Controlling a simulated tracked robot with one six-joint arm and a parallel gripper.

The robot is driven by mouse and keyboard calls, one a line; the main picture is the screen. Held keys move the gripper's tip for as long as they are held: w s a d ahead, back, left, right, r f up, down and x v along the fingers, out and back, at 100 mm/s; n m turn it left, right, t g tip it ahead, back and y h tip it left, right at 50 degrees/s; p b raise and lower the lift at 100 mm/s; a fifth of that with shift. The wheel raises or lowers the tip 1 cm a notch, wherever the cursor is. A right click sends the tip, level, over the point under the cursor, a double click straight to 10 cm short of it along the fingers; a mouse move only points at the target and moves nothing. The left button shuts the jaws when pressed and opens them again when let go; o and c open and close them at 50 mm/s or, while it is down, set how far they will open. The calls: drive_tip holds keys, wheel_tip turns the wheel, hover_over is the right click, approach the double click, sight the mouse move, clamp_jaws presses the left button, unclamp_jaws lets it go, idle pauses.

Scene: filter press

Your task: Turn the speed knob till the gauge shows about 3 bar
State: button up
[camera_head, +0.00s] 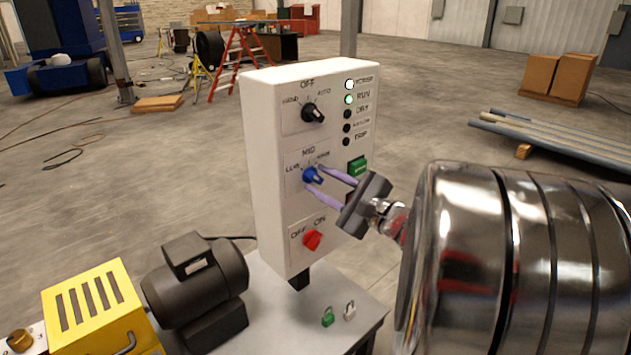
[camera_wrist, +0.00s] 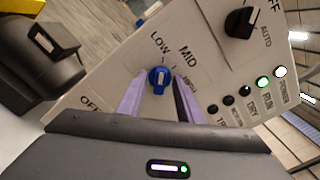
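The blue speed knob (camera_head: 312,175) sits in the middle of the white control panel (camera_head: 276,135), under LOW, MID and HIGH labels. In the wrist view, the knob (camera_wrist: 159,79) lies between the two purple fingers. My gripper (camera_head: 315,181) reaches the panel from the right; its fingertips (camera_wrist: 158,82) are on either side of the knob, with gaps showing. It looks open, and I cannot tell whether the tips touch the panel. A pale mark on the knob seems to point between LOW and MID. No pressure gauge shows in either view.
Above is a black selector (camera_head: 313,112); below, a red OFF/ON switch (camera_head: 312,239). The white POWER lamp and green RUN lamp (camera_head: 349,99) are lit. A green button (camera_head: 357,167) sits near my gripper. A black motor (camera_head: 196,281) stands left of the panel.

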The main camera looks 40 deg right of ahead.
drive_tip(key=shift+w, duration=0.35)
drive_tip(key=shift+c, duration=0.2)
clamp_jaws()
drive_tip(key=shift+a, duration=0.25)
drive_tip(key=shift+d, duration=0.15)
